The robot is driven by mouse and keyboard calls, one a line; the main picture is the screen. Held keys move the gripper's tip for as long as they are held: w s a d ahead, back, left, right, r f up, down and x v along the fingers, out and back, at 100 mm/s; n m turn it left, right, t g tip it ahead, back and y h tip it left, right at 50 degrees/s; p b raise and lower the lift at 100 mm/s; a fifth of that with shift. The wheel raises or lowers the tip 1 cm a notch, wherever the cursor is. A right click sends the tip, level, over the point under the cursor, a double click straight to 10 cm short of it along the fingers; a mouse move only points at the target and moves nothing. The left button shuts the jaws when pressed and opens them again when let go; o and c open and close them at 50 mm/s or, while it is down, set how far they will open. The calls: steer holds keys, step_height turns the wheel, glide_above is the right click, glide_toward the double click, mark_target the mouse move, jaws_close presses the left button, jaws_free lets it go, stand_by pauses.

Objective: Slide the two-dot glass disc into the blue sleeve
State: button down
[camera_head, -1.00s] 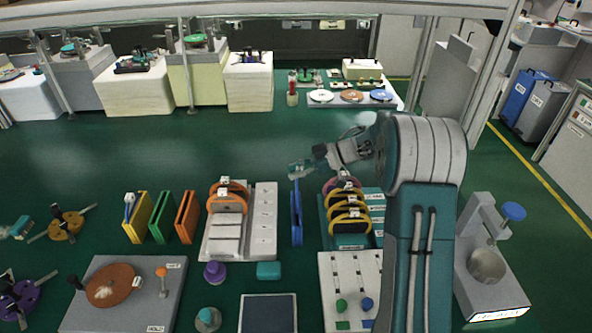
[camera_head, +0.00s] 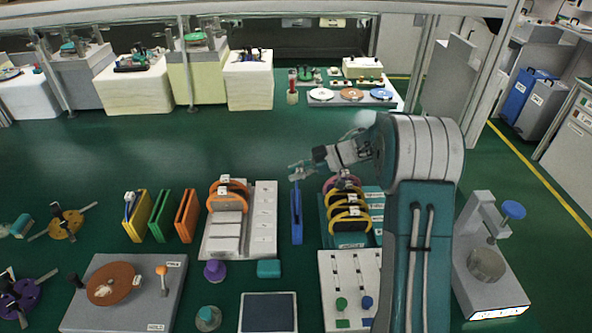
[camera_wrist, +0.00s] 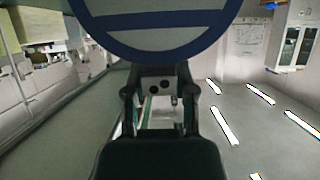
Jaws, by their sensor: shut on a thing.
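In the wrist view a round disc with a dark blue rim (camera_wrist: 111,38) fills the top middle, partly cut off by the frame edge. A dark tab with two dots shows at its lower side, between my gripper's fingers (camera_wrist: 160,88). My gripper is shut on this two-dot disc. In the head view my gripper (camera_head: 300,170) is above the upper end of the narrow upright blue sleeve (camera_head: 297,222). The disc is hard to make out there, so I cannot tell whether it touches the sleeve.
Yellow (camera_head: 137,217), green (camera_head: 162,218) and orange (camera_head: 187,217) sleeves stand to the left. A pale rack (camera_head: 264,213) with orange-rimmed discs is left of the blue sleeve. A teal rack (camera_head: 350,241) with yellow-rimmed discs is close on its right.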

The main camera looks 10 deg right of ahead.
steer(key=shift+f, duration=2.15)
steer(key=shift+c, duration=1.8)
jaws_free()
steer(key=shift+f, duration=0.1)
steer(key=shift+d, duration=0.1)
steer(key=v, duration=1.1)
steer(key=shift+d+r, duration=0.3)
